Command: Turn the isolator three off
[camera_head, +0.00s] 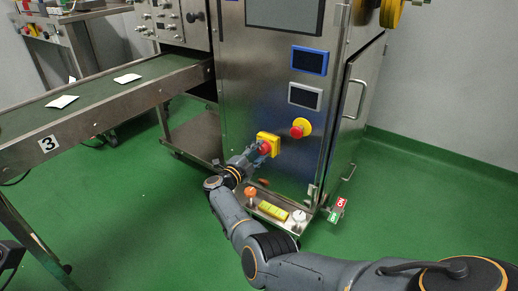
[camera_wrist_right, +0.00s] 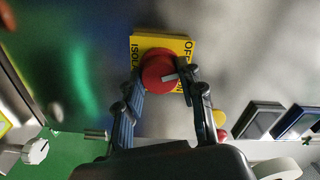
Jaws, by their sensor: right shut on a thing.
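The isolator is a yellow plate (camera_head: 272,137) with a round red knob (camera_head: 265,147), on the front of the steel machine. In the right wrist view, the plate (camera_wrist_right: 150,42) carries partly covered lettering, with "ISOL" at the left and "OF" at the upper right. The red knob (camera_wrist_right: 157,66) has a pale mark pointing right. My right gripper (camera_head: 257,150) reaches the knob from the lower left. In the wrist view its fingers (camera_wrist_right: 162,82) are shut on the knob, one on each side.
A red button on a yellow base (camera_head: 300,128) is right of the isolator, below two small screens (camera_head: 309,61). A conveyor marked 3 (camera_head: 100,105) carries white teabags at the left. A low ledge (camera_head: 262,199) with knobs is below. Green floor is open at right.

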